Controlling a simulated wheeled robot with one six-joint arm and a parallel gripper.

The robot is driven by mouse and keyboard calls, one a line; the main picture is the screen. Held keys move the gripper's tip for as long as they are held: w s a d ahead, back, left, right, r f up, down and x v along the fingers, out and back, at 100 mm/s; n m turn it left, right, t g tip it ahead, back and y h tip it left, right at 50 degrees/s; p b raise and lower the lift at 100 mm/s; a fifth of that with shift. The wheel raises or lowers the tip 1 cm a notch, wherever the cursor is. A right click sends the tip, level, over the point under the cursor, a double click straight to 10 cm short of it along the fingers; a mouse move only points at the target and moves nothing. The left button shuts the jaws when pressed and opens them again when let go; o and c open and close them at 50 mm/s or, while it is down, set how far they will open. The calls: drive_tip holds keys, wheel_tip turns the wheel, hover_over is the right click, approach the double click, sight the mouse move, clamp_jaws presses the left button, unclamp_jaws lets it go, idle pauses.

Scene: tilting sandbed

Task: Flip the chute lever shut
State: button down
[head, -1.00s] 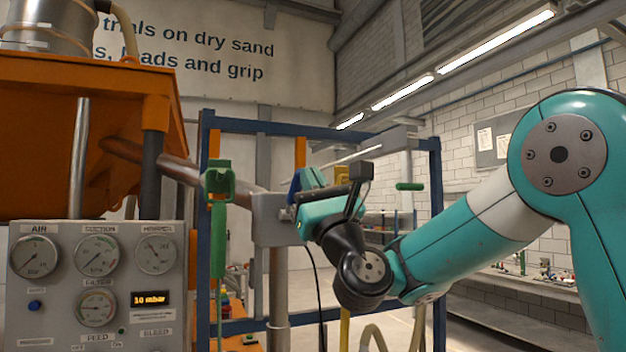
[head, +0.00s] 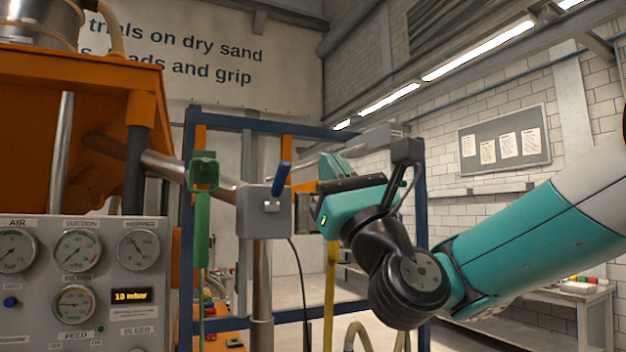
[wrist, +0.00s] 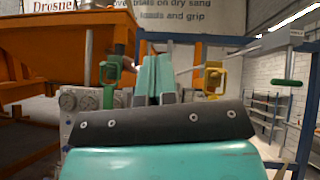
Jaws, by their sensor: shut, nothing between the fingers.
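A lever with a blue handle (head: 281,178) stands on a grey box (head: 262,212) on an upright pipe in the head view. The handle points up and leans slightly right. No label readable here marks it as the chute lever. My gripper (head: 330,166) is just right of the handle, apart from it in the picture, pointing away from the head camera. In the wrist view, my gripper's teal fingers (wrist: 155,78) are together with nothing held. The blue handle is not clearly visible there; my fingers and wrist cover the middle.
A green handle (head: 203,172) hangs left of the grey box; a yellow one (wrist: 213,78) shows right of my fingers in the wrist view. A blue frame (head: 187,230) stands behind. A gauge panel (head: 110,300) and orange hopper (head: 90,130) fill the left side.

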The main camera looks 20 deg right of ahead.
drive_tip(key=shift+s+d+r, duration=0.1)
drive_tip(key=shift+s, duration=0.75)
drive_tip(key=shift+s+d+r, duration=0.1)
drive_tip(key=shift+s, duration=0.7)
drive_tip(key=s+a+f+n+g+y+b, duration=0.1)
drive_tip(key=a+f+n+g+y+b, duration=0.25)
drive_tip(key=a+f+n+g, duration=0.55)
drive_tip(key=s+a+f+n+g+y+b, duration=0.15)
drive_tip(key=a+f+n+g+y, duration=0.55)
drive_tip(key=f+n, duration=0.8)
drive_tip(key=s+d+f+n+g+h+b, duration=0.1)
drive_tip(key=s+d+f+n+g+h, duration=0.1)
drive_tip(key=f, duration=0.5)
drive_tip(key=s+d+f+n+g+h+b, duration=0.2)
drive_tip(key=s+d+f+n+g+h, duration=0.1)
drive_tip(key=s+f+n+g+h, duration=0.2)
drive_tip(key=s+d+f+n+g+h+b, duration=0.2)
drive_tip(key=s+d+f+n+g+h, duration=0.1)
drive_tip(key=f, duration=0.6)
drive_tip(key=s+n+g+h, duration=0.1)
drive_tip(key=n+h, duration=0.1)
drive_tip(key=n, duration=0.1)
drive_tip(key=shift+s+d+f, duration=0.25)
drive_tip(key=shift+f, duration=0.05)
